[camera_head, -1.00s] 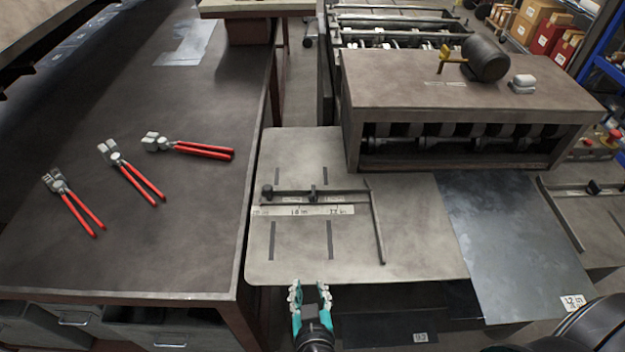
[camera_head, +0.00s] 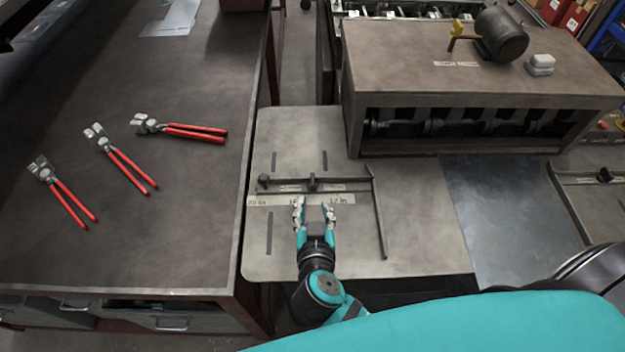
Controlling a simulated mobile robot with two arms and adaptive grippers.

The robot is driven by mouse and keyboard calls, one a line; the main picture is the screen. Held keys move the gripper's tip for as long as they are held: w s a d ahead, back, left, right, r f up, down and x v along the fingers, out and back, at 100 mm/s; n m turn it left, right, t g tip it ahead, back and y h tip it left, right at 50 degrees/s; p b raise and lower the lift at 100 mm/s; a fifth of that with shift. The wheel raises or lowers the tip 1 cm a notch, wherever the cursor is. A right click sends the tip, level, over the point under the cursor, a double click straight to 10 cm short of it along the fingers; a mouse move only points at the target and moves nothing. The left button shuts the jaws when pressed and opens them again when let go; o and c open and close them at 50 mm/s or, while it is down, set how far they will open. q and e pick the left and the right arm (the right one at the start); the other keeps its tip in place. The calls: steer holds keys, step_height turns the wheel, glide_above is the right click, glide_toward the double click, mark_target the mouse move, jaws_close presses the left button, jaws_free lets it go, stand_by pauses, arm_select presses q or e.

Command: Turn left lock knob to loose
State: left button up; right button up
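The left fence assembly on the machine's metal feed table (camera_head: 420,220) has a dark rail with two small dark knobs. One knob (camera_head: 263,180) is at the rail's left end. The other knob (camera_head: 312,182) is near the rail's middle. A pale ruler strip (camera_head: 272,200) lies along the rail.
A dark workbench (camera_head: 130,235) on the left holds several red-handled pliers (camera_head: 195,132). The machine housing (camera_head: 480,80) stands behind the table. A dark metal sheet (camera_head: 505,210) lies to the right. A second fence with a knob (camera_head: 605,174) is at far right.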

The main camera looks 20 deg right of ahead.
glide_toward(312, 181)
steer(key=x, duration=0.2)
steer(key=shift+w+d, duration=0.2)
steer(key=shift+w, duration=0.1)
steer(key=b+x, duration=0.1)
steer(key=x, duration=0.4)
steer(key=shift+w+f+b, duration=0.25)
steer(key=shift+w+b, duration=0.1)
steer(key=shift+b, duration=0.05)
steer(key=shift+w+d+f, duration=0.2)
steer(key=shift+w, duration=0.3)
steer(key=shift+c, duration=0.6)
steer(key=c, duration=0.4)
jaws_close()
arm_select(q)
steer(key=shift+w+f, duration=0.3)
steer(key=shift+f, duration=0.25)
steer(key=shift+w+f, duration=0.3)
steer(key=shift+f, duration=0.2)
